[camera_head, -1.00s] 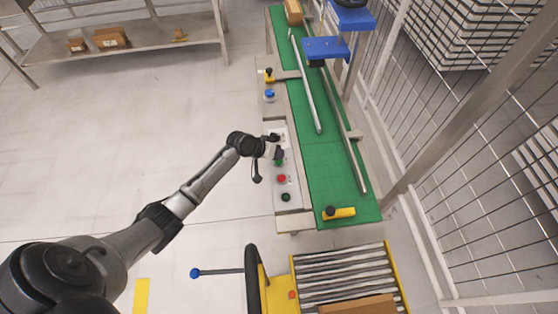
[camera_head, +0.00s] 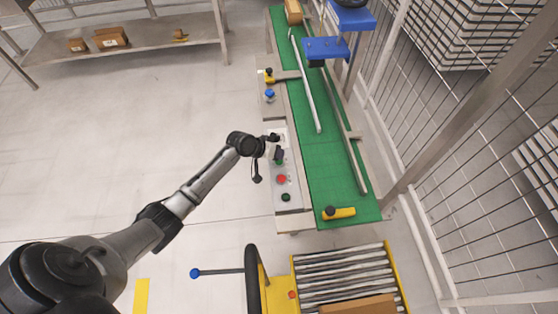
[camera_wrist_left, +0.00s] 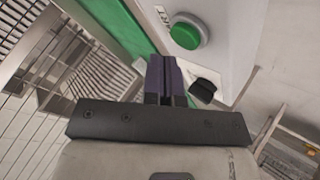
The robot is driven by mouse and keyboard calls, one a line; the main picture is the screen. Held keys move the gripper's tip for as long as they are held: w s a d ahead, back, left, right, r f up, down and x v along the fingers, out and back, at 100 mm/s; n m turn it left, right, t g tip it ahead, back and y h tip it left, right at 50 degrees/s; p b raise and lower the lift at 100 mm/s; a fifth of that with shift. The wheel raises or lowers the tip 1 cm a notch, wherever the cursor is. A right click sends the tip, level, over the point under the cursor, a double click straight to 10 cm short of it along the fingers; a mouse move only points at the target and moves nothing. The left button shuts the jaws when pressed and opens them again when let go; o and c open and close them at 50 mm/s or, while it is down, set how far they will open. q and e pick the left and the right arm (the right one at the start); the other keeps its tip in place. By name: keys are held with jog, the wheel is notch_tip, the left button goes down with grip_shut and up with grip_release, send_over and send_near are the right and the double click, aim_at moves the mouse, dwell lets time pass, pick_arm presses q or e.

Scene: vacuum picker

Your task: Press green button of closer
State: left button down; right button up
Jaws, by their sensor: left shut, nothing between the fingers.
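The closer's panel (camera_head: 295,201) is a pale box along the left side of the green conveyor. A green button (camera_head: 279,163) on it is partly hidden by my left gripper (camera_head: 279,155) in the head view. In the wrist view the round green button (camera_wrist_left: 186,31) stands up from the panel, beyond the dark fingertips (camera_wrist_left: 166,82). My left gripper is shut and empty. A gap shows between the fingers and the button in that view, and I cannot tell how high they are above the panel. My right gripper is not in view.
A red button (camera_head: 281,179) and a dark knob (camera_head: 286,197) sit nearer on the panel. The green conveyor belt (camera_head: 335,165) with metal guide rails runs to its right. A roller cart (camera_head: 320,262) stands in front.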

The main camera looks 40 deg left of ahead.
pick_arm(q)
jog(key=shift+f, duration=0.2)
jog(key=shift+f, duration=0.25)
dwell(0.3)
